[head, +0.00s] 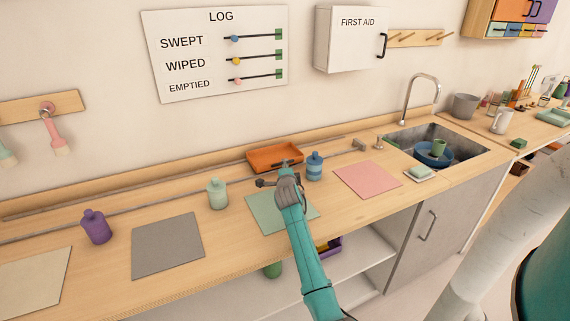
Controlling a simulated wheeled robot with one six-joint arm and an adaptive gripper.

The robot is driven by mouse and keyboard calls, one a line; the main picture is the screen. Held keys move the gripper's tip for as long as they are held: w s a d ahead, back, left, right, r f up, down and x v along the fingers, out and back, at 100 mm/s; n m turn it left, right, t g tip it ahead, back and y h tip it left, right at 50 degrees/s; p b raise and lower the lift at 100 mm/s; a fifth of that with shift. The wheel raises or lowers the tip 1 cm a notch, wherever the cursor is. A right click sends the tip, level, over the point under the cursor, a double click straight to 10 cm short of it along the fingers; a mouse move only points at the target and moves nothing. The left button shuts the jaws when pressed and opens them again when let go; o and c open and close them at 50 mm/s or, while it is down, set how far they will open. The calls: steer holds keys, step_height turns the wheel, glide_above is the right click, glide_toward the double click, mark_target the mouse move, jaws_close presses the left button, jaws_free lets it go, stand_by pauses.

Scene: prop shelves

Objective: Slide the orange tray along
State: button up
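The orange tray (262,165) sits at the back of the wooden counter, on or between two thin rails (140,186) that run along it. My gripper (273,173) is just in front of the tray, over the back of a green mat (265,215). Its fingers look spread apart, with nothing seen between them. One finger overlaps the tray's front edge in the picture; I cannot tell whether it touches. My arm hides part of the green mat.
A blue striped bottle (314,168) stands close right of the tray, and a pale green bottle (217,194) stands to the left. A purple bottle (96,227) is farther left. A small metal fitting (359,145) is at the right. The sink (460,150) lies beyond.

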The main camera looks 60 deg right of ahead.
steer(key=shift+x, duration=2.8)
jaws_close()
steer(key=shift+s+d, duration=0.6)
steer(key=shift+d, duration=0.4)
steer(key=shift+s+d, duration=0.6)
steer(key=shift+d, duration=0.4)
